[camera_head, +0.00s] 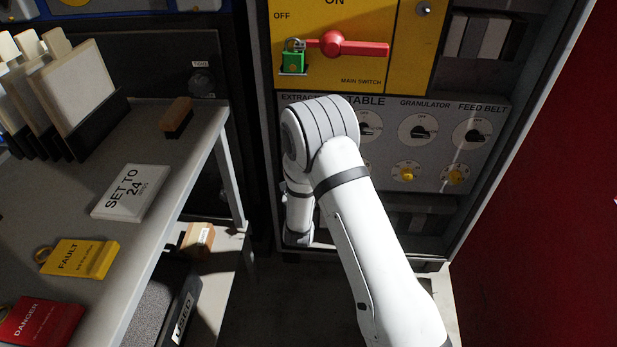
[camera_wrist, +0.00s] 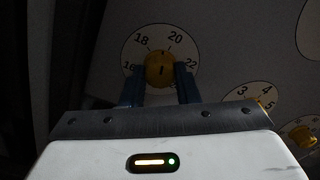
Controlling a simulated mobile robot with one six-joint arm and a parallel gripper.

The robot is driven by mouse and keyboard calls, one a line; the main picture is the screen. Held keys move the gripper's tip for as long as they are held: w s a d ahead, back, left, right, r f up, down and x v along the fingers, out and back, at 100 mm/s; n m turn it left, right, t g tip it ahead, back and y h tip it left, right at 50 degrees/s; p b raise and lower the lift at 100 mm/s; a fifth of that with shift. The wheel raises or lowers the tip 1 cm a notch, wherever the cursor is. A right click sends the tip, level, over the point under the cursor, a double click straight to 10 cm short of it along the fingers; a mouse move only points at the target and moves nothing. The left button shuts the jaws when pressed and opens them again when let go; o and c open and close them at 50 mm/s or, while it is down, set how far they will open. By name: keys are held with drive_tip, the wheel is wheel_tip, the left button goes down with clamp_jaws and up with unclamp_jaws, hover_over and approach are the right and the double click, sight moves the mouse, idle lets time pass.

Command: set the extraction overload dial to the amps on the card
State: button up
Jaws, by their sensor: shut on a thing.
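A white card (camera_head: 131,192) reading "SET TO 24" with a small unit line lies on the grey bench in the head view. In the wrist view, the extraction overload dial has a round white scale (camera_wrist: 139,52) showing 16, 18, 20 and 22. Its yellow knob (camera_wrist: 160,69) carries a dark mark pointing roughly up, between 18 and 20. The lower part of the scale is hidden by my gripper. My gripper (camera_wrist: 160,82) is shut on the knob, with a blue finger on each side. In the head view my arm hides this dial and the gripper.
Other yellow knobs (camera_head: 407,174) sit to the right under black rotary switches (camera_head: 424,131). Above, a red main switch handle (camera_head: 345,47) stands beside a green padlock (camera_head: 293,63). The bench (camera_head: 205,150) with a yellow FAULT tag (camera_head: 80,258) is at left.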

drive_tip(key=m+b, duration=0.8)
drive_tip(key=m, duration=1.9)
drive_tip(key=shift+r+b, duration=0.1)
drive_tip(key=shift+b, duration=0.3)
drive_tip(key=shift+d+m, duration=0.1)
drive_tip(key=shift+m, duration=0.2)
drive_tip(key=o, duration=1)
